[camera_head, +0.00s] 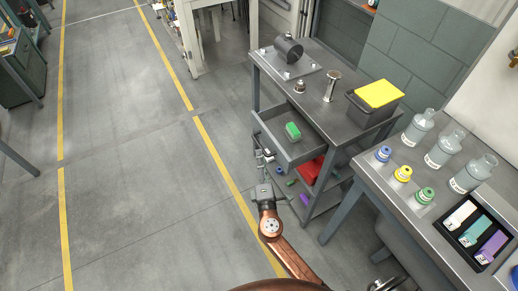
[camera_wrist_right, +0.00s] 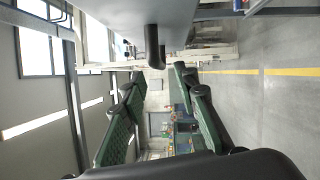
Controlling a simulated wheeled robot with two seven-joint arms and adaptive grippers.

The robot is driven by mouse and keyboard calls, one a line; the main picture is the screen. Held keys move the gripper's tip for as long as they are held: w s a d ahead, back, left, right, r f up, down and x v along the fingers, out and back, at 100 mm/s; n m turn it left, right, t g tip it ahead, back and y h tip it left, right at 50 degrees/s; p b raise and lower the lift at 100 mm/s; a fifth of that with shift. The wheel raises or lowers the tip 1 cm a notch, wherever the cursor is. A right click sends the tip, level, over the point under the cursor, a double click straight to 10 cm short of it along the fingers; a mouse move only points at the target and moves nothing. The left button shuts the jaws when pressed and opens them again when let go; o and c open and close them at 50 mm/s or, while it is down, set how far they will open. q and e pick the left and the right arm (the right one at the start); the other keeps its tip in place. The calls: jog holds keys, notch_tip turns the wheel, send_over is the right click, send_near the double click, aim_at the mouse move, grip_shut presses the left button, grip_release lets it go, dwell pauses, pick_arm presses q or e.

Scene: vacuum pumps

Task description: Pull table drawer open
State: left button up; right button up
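The table drawer (camera_head: 306,150) stands pulled out from the grey table (camera_head: 335,105) in the head view, with its inside showing. A green block (camera_head: 293,130) lies in it. My right gripper (camera_head: 264,158) is at the drawer's front. In the right wrist view its two green-padded fingers (camera_wrist_right: 160,80) are spread, with nothing clamped between them. The dark drawer handle (camera_wrist_right: 153,48) hangs from the grey drawer front (camera_wrist_right: 130,25), near the gap between the fingertips. Contact with the handle cannot be told. My left gripper is not in view.
On the table are a dark motor-like part (camera_head: 288,50), small metal fittings and a black bin (camera_head: 375,105) with a yellow top. A red bin (camera_head: 307,172) sits below. A second table (camera_head: 400,180) at right holds bottles and coloured caps. The floor at left is clear.

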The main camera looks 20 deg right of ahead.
jog(key=v, duration=0.5)
dwell(0.4)
